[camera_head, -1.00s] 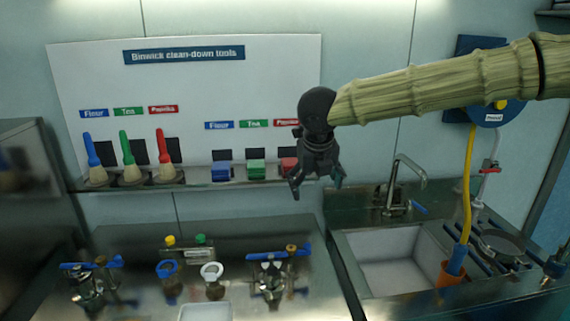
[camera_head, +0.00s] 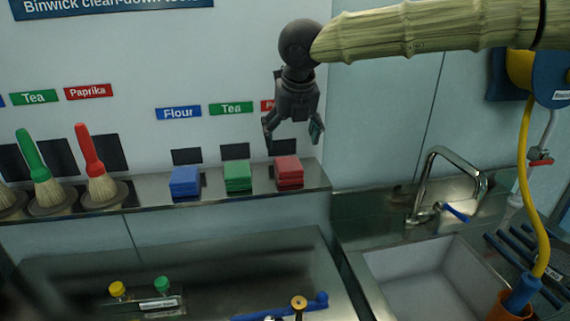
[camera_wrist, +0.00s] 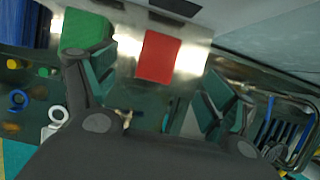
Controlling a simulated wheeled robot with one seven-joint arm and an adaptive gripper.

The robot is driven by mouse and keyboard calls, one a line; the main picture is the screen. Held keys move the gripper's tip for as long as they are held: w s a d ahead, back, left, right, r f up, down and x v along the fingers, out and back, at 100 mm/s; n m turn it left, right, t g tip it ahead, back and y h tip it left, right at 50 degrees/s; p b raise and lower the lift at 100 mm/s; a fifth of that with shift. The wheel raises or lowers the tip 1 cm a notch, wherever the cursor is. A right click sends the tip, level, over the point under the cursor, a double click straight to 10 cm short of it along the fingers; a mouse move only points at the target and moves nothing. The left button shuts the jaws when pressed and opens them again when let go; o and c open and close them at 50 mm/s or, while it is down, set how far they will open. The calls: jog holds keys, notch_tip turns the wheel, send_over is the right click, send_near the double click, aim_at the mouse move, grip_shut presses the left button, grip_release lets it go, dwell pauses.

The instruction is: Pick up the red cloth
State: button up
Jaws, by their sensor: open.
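The red cloth (camera_head: 289,171) is a folded stack at the right end of the metal shelf, beside the green cloth (camera_head: 238,176) and the blue cloth (camera_head: 185,182). My gripper (camera_head: 293,137) is open and points down above the red cloth, apart from it. In the wrist view the red cloth (camera_wrist: 159,56) shows between and beyond the two fingers (camera_wrist: 158,90). The green cloth (camera_wrist: 86,31) is partly hidden behind the left finger there. My gripper covers part of the label above the red cloth.
Brushes with green (camera_head: 39,172) and red (camera_head: 97,166) handles stand left on the shelf (camera_head: 150,212). The wall board is close behind the cloths. A sink (camera_head: 425,285) with a tap (camera_head: 432,185) and a yellow hose (camera_head: 527,180) are at the right.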

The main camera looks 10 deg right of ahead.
aim_at(288, 161)
jog(key=shift+w+a+f, duration=0.1)
jog(key=shift+w+f, duration=0.05)
jog(key=shift+f, duration=0.2)
jog(key=shift+p+x, duration=1.55)
jog(key=shift+x, duration=3.2)
jog(key=c, duration=1.1)
